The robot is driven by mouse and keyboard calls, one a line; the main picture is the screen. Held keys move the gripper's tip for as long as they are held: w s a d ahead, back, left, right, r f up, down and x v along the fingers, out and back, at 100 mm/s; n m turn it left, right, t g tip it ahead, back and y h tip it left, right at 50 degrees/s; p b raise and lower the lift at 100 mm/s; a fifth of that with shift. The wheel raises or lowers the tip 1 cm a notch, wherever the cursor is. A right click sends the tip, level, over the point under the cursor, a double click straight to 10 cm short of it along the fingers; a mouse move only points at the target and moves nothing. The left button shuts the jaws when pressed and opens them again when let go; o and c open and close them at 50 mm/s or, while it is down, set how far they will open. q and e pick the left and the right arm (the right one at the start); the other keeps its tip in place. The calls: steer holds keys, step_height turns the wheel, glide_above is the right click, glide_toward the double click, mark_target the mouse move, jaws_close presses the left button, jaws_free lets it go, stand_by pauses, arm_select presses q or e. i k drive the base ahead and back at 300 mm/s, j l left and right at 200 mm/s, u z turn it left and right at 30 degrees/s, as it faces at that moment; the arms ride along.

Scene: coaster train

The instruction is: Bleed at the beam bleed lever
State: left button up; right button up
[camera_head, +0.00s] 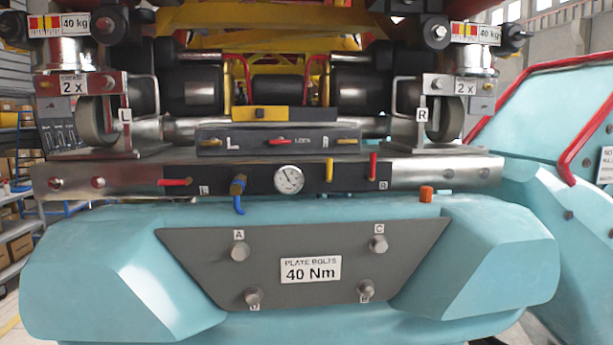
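A steel beam (447,170) runs across the front of the coaster train. A dark panel (345,180) on it carries several levers and a round white gauge (289,179) with a dark needle. A red lever (175,182) points left at the panel's left end. A blue lever (239,205) hangs down from a brass valve (238,185). A yellow lever (329,169) and a red lever (373,165) stand upright right of the gauge. Small tags sit beside some levers; I read none naming the bleed lever. Neither gripper is in view.
Above the beam is a grey panel (318,140) with red and yellow levers. Below, a grey plate (300,240) has bolts and a "PLATE BOLTS 40 Nm" sign. An orange knob (426,194) sits at right. Turquoise bodywork (110,260) juts forward on both sides.

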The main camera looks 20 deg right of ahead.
mark_target(328, 178)
steer(key=z, duration=0.45)
steer(key=i+j+z, duration=0.1)
steer(key=z, duration=0.35)
steer(key=j+z, duration=0.1)
steer(key=z, duration=0.35)
steer(key=j+z, duration=0.1)
steer(key=z, duration=0.35)
steer(key=j+u, duration=0.3)
steer(key=u, duration=0.15)
